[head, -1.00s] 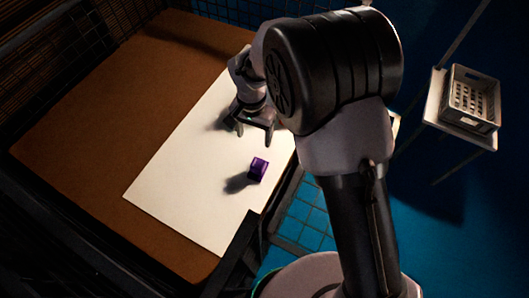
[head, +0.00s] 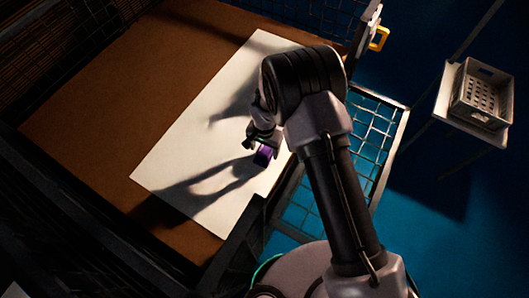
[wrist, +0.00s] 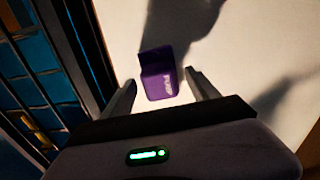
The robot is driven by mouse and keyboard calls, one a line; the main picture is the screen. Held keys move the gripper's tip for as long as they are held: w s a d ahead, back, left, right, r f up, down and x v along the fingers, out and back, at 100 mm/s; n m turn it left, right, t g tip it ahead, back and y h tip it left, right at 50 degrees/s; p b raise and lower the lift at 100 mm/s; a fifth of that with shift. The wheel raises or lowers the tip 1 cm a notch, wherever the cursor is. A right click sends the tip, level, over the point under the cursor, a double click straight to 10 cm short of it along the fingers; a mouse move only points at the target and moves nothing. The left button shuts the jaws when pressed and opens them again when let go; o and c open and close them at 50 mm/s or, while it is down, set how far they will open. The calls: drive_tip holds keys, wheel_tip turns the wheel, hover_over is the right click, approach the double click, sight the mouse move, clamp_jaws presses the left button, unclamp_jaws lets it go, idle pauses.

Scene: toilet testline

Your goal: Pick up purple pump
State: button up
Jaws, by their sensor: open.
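The purple pump (head: 263,156) is a small purple block on the white sheet (head: 190,150), near the sheet's right edge. In the wrist view my gripper (wrist: 162,82) is open, with one finger to each side of the pump. I cannot tell whether either finger touches it.
The sheet lies on a brown board (head: 100,100) inside a dark frame. A wire mesh panel (head: 366,135) stands to the right. A grey crate (head: 483,92) sits on a small stand at the far right. The sheet's left part is clear.

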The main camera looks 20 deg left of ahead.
clamp_jaws()
drive_tip(key=shift+r, duration=0.15)
